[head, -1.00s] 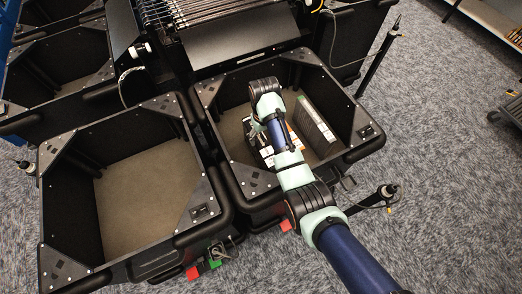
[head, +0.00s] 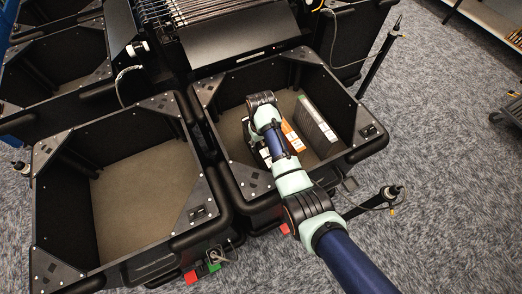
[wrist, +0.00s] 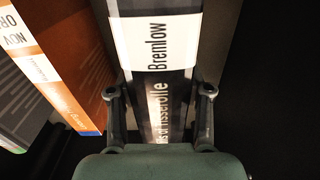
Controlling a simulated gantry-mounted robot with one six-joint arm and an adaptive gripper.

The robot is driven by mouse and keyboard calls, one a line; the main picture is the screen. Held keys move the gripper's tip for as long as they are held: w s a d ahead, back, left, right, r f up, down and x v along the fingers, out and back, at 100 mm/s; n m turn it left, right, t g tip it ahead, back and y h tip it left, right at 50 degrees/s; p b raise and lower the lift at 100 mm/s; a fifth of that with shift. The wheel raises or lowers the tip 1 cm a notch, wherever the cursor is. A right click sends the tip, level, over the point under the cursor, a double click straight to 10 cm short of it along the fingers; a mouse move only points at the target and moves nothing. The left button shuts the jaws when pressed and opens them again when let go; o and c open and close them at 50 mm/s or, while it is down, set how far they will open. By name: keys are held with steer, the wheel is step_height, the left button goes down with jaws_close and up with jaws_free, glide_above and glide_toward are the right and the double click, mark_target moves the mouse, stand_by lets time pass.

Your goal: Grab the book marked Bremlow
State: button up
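The book marked Bremlow (wrist: 176,38) has a dark spine with a white label and large light lettering below it. It fills the middle of the wrist view. My gripper (wrist: 160,112) has its fingers parted, one on each side of this spine. I cannot make out firm contact of both fingers with the book. In the head view my arm reaches down into the right-hand bin (head: 223,141), and it hides the gripper and most of the book there.
An orange and white book (wrist: 62,55) stands left of the Bremlow book, with a dark book (wrist: 20,105) further left. In the head view a grey book (head: 316,125) leans near the bin's right wall. The left-hand bin (head: 150,190) is empty. Black bin walls surround my arm.

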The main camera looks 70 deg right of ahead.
jaws_close()
steer(key=shift+r, duration=0.1)
step_height(320, 180, up, 20)
steer(key=p, duration=1)
